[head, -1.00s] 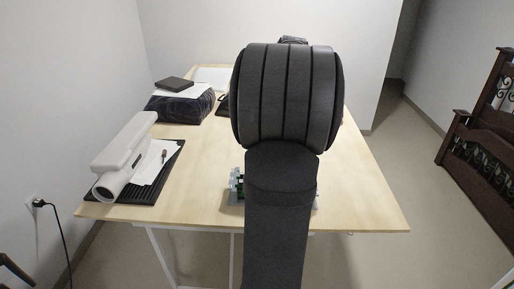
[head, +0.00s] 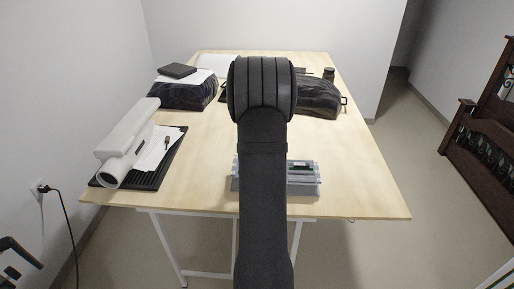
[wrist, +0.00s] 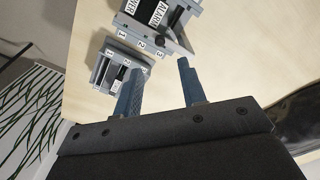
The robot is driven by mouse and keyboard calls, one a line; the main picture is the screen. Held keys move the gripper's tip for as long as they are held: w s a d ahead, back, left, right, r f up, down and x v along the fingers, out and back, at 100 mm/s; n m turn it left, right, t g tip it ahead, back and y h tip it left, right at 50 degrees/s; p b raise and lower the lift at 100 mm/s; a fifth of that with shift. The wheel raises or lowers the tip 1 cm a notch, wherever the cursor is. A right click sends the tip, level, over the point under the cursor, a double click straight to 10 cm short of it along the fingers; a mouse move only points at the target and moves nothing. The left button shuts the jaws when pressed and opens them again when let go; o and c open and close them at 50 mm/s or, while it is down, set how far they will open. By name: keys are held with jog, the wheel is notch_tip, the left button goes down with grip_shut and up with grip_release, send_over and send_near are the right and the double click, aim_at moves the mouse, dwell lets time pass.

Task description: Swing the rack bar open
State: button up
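A grey ventilator rack (head: 304,187) stands near the front edge of the table, partly hidden behind my arm in the head view. In the wrist view it shows as an upper grey unit (wrist: 152,42) with labels reading ALARM and POWER, and a lower slotted part (wrist: 108,72). A strip with numbers 1, 2, 3 runs along it. I cannot tell surely which piece is the rack bar; a grey bar-like piece (wrist: 176,42) juts from the upper unit toward my fingers. My gripper (wrist: 158,69) is open, its two blue-grey fingers apart and nothing seen between them. The head view hides the fingers.
The wooden table (head: 350,165) has free room right of the rack. Dark bags (head: 312,98) (head: 185,95) lie toward the back. A dark wooden bed frame (head: 485,140) stands at the right.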

notch_tip(320, 180, down, 10)
jog(key=shift+r, duration=0.25)
grip_shut()
